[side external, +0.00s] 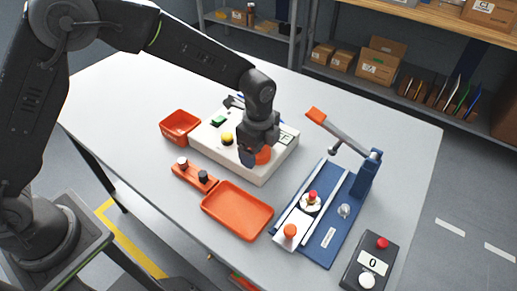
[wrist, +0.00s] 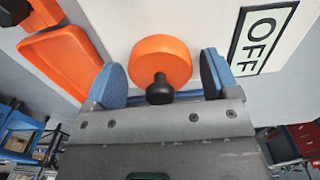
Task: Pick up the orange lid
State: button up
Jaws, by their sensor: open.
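The orange lid (wrist: 160,60) is a round disc with a black knob, seen in the wrist view between the two blue finger pads. In the side view part of the lid (side external: 264,156) shows at the right front of the white panel box (side external: 258,174), under my gripper (side external: 252,158). My gripper (wrist: 166,82) is open, with one pad on either side of the lid. I cannot tell whether either pad touches it. My gripper hides much of the lid in the side view.
The panel box also carries a yellow dome (side external: 227,139), a green part (side external: 219,121) and an OFF label (wrist: 263,36). An orange bin (side external: 180,127) and an orange tray (side external: 237,209) stand nearby. A blue press fixture (side external: 333,240) with a raised lever (side external: 335,130) is at right.

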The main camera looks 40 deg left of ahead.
jog(key=c, duration=0.8)
jog(key=shift+o, duration=0.2)
jog(key=shift+r, duration=0.1)
